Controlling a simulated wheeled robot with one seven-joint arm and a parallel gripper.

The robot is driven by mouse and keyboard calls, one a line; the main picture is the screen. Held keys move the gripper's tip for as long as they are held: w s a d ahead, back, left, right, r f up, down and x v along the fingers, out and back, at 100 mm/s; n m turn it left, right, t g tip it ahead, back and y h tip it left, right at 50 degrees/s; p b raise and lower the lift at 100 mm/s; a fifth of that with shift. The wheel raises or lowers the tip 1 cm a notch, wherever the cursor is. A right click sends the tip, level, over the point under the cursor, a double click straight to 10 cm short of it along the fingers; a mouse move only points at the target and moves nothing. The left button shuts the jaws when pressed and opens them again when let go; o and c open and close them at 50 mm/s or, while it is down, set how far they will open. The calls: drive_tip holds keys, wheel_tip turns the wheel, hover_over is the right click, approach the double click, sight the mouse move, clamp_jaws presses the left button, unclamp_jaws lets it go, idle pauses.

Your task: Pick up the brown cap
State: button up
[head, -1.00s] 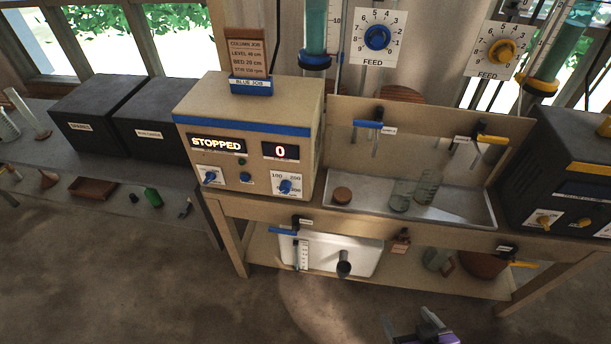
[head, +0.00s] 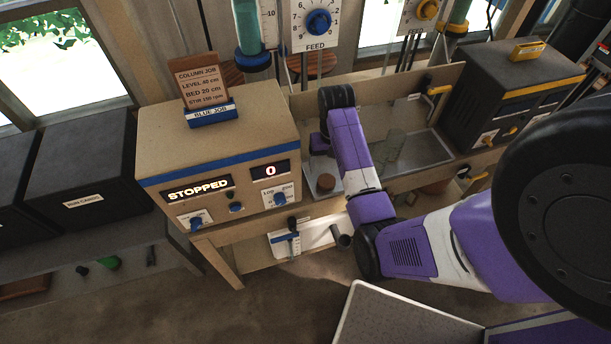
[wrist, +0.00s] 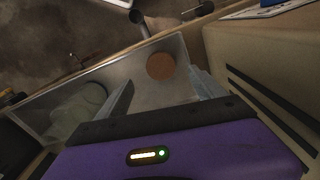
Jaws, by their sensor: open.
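The brown cap (head: 326,183), a short round disc, rests at the left end of the shallow metal tray (head: 428,152) on the bench. In the wrist view the cap (wrist: 160,66) lies just beyond the fingertips, between their lines. My gripper (wrist: 161,78) is open and empty, with one grey finger on each side. It is over the tray, apart from the cap as far as I can tell. In the head view my arm hides the fingers and part of the tray.
Clear glassware (head: 390,147) stands in the tray, left of the fingers in the wrist view (wrist: 75,108). The beige control box (head: 215,150), reading STOPPED, stands close to the left of the tray.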

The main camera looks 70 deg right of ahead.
sight(327, 180)
drive_tip(key=shift+f, duration=0.1)
wheel_tip(327, 180, down, 2)
drive_tip(key=shift+w+f, duration=0.1)
drive_tip(key=shift+f, duration=0.15)
wheel_tip(327, 180, down, 5)
drive_tip(key=shift+d+r+p, duration=0.1)
drive_tip(key=shift+d+p, duration=0.05)
drive_tip(key=shift+p, duration=0.2)
drive_tip(key=shift+c, duration=0.5)
drive_tip(key=c, duration=1.3)
